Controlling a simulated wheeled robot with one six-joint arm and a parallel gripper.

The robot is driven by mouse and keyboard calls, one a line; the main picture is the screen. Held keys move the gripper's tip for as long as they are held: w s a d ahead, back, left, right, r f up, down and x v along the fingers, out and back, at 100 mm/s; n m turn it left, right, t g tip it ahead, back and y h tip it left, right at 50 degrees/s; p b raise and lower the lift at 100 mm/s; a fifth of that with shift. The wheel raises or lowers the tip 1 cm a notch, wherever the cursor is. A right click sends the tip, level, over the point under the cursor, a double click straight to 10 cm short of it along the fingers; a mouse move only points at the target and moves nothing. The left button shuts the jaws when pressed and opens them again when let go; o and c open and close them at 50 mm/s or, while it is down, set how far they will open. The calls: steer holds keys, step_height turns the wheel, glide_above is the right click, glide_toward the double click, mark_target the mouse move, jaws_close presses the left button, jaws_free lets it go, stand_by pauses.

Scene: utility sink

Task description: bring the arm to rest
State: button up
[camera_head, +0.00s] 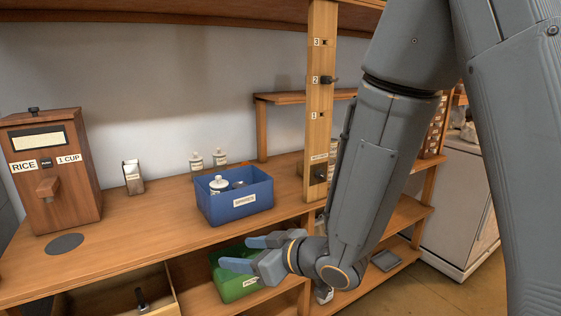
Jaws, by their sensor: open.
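My arm (375,165) reaches down from the upper right and bends at the wrist near the counter's front edge. My gripper (232,254) points left, with its two blue-grey fingers apart and nothing seen between them. It is in front of and below the blue bin (235,203), and overlaps the green bin (232,289) on the lower shelf in the picture. I cannot tell whether it touches the green bin.
A rice dispenser (50,170) stands at the left of the counter (120,240), with a dark round disc (65,244) before it. The blue bin holds a white bottle (219,184). A numbered wooden post (321,100) rises behind my arm. A white cabinet (455,205) stands at right beside open floor.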

steer(key=w+d+f+m+h+b, duration=0.1)
steer(key=d+f+m+h, duration=0.15)
steer(key=d, duration=0.35)
steer(key=w+d+f+m+h, duration=0.1)
steer(key=d+f+h, duration=0.15)
steer(key=d, duration=0.25)
steer(key=w+d+f+m+h+b, duration=0.1)
steer(key=w+d+m+h, duration=0.15)
steer(key=d, duration=0.35)
steer(key=s+d+f+m+g+h+b, duration=0.2)
steer(key=s+d+m+g, duration=0.3)
steer(key=s+d, duration=0.5)
steer(key=s+f+g+h, duration=0.1)
steer(key=s, duration=0.2)
steer(key=shift+d, duration=0.35)
